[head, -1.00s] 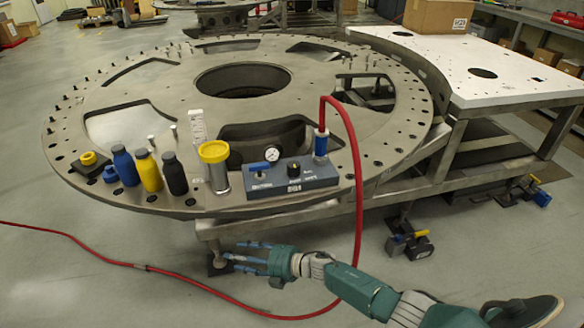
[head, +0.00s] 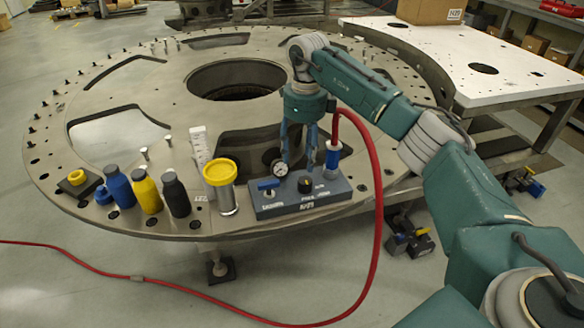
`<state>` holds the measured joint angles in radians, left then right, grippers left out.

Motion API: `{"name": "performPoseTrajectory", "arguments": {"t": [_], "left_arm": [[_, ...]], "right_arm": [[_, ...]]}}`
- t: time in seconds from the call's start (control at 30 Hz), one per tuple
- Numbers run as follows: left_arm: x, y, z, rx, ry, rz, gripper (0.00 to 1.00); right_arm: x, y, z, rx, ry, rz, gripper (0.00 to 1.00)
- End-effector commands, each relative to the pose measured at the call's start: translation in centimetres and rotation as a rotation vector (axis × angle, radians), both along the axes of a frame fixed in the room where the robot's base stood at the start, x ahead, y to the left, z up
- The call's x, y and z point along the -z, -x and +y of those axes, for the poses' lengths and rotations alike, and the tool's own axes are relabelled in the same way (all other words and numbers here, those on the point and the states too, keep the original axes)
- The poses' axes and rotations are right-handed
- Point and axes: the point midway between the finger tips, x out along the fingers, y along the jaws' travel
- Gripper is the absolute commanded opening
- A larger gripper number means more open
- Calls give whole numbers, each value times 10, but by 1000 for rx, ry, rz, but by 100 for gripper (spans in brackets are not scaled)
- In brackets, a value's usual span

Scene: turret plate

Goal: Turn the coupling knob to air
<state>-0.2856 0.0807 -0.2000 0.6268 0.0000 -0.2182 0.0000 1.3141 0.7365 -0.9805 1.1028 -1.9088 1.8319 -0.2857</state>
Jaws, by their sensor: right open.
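A blue-grey control box (head: 330,197) sits on the near edge of the round metal turret plate (head: 130,92). On its top are a blue lever handle (head: 268,184), a round white gauge (head: 280,168) and a small black knob (head: 305,185) with a light mark. The labels are too small to read. My right gripper (head: 298,163) points down just above and behind the black knob, fingers apart with nothing between them. I cannot tell whether a fingertip touches the knob or box. My left gripper is not in view.
A red hose (head: 377,200) rises from a blue fitting (head: 333,157) at the box's right and loops to the floor. Left of the box stand a yellow-lidded container (head: 220,172), a white ruler-like strip (head: 200,147) and black, yellow and blue bottles (head: 147,192).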

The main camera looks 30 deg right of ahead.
Motion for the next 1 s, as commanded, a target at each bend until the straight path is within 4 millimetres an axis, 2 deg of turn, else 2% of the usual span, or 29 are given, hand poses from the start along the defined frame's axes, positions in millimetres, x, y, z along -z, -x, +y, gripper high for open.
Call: {"name": "performPoseTrajectory", "arguments": {"t": [0.1,0.17,0.27,0.43,0.53,0.67,0.83,0.9,1.0], "left_arm": [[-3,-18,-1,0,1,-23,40],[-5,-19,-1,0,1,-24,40],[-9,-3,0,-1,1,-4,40],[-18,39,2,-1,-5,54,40],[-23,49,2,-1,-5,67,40],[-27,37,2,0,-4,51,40],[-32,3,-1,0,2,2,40],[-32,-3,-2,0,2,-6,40],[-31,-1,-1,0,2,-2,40]], "right_arm": [[-4,3,-11,2,35,5,51],[1,4,-11,2,37,9,51],[16,4,-11,2,35,10,51],[49,5,-10,2,33,9,51],[67,4,-9,3,32,8,51],[86,4,-9,3,32,8,51],[99,4,-9,3,31,5,51],[101,4,-9,3,32,4,51],[101,3,-9,3,32,4,51]]}}
